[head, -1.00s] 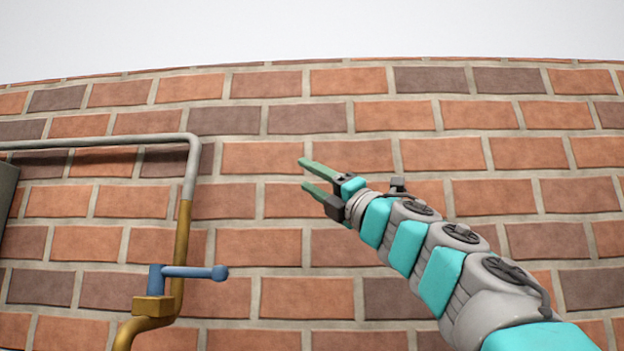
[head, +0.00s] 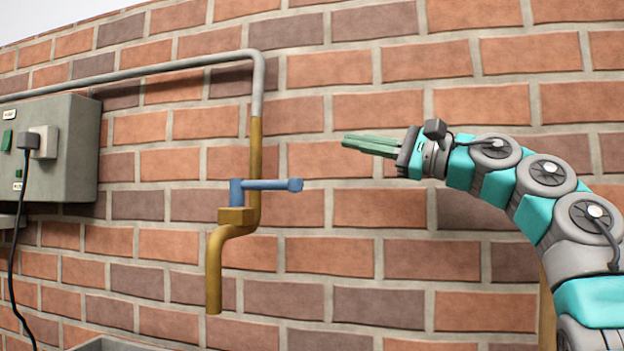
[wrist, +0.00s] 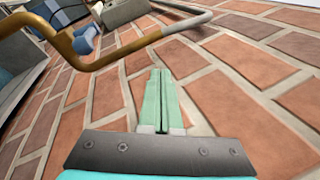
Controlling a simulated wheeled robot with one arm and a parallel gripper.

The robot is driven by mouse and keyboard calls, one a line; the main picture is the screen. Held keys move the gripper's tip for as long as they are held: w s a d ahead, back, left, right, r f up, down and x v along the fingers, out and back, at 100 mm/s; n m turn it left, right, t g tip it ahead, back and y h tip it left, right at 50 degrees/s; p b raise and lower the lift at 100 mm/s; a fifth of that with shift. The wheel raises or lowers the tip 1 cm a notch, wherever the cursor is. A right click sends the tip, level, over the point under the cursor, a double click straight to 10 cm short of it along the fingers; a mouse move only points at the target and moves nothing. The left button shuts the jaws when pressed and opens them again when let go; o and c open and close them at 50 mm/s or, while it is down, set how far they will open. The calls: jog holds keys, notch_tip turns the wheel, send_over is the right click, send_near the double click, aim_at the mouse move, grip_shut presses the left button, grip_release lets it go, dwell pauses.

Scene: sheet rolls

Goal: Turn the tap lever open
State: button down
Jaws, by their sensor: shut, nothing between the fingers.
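The brass tap (head: 215,262) hangs from a pipe on the brick wall in the head view. Its blue lever (head: 268,185) sticks out level to the right from a blue stem and ends in a round knob. My gripper (head: 345,143) is shut and empty, up and to the right of the knob, apart from it. In the wrist view, the two green fingers (wrist: 155,72) lie together. The blue lever (wrist: 86,40) shows there at the upper left beyond the fingers, partly behind the brass pipe.
A grey pipe (head: 160,68) runs along the wall and bends down into the brass part. A grey-green box (head: 70,150) with a plug and black cable (head: 14,265) is at the left. The edge of a grey basin (head: 105,344) shows below. The wall around my gripper is bare.

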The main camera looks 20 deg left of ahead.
notch_tip(320, 180, down, 6)
jog(key=d+n+g+h, duration=0.1)
jog(key=n+h, duration=0.1)
jog(key=n, duration=0.5)
jog(key=s+a+f+n+b, duration=0.1)
jog(key=s+a+b, duration=0.1)
jog(key=a, duration=0.6)
jog(key=shift+s+a, duration=0.4)
jog(key=shift+s, duration=0.1)
jog(key=shift+f, duration=0.1)
